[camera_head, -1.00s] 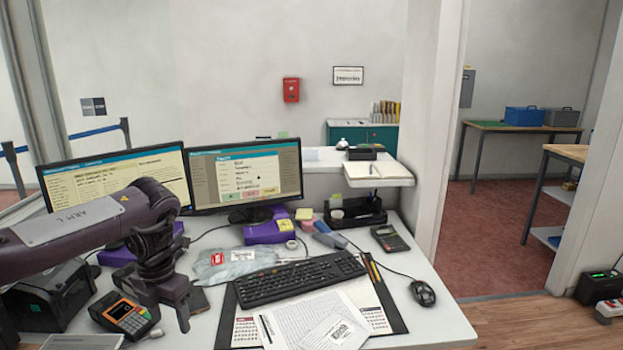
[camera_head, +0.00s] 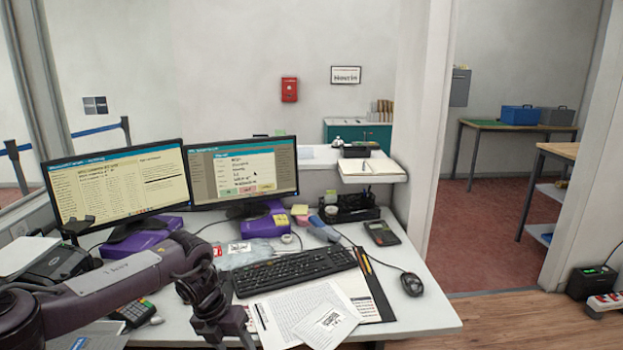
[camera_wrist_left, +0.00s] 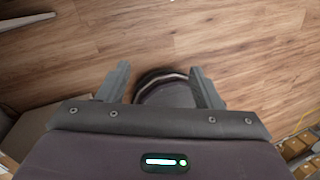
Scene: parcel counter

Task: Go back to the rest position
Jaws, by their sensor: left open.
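My left gripper (camera_wrist_left: 160,70) shows in the left wrist view with its two fingers spread apart. Nothing is held between them. It points down over the wooden floor (camera_wrist_left: 220,30). In the head view my left arm comes in from the left and bends down in front of the desk; its jaws cannot be made out there. My right gripper is in neither view.
The white desk (camera_head: 420,318) carries two monitors (camera_head: 118,186), a keyboard (camera_head: 295,271), a mouse (camera_head: 411,284), papers (camera_head: 290,315), a calculator (camera_head: 381,233) and a card terminal (camera_head: 130,312), partly behind my arm. Open floor (camera_head: 530,320) lies to the right.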

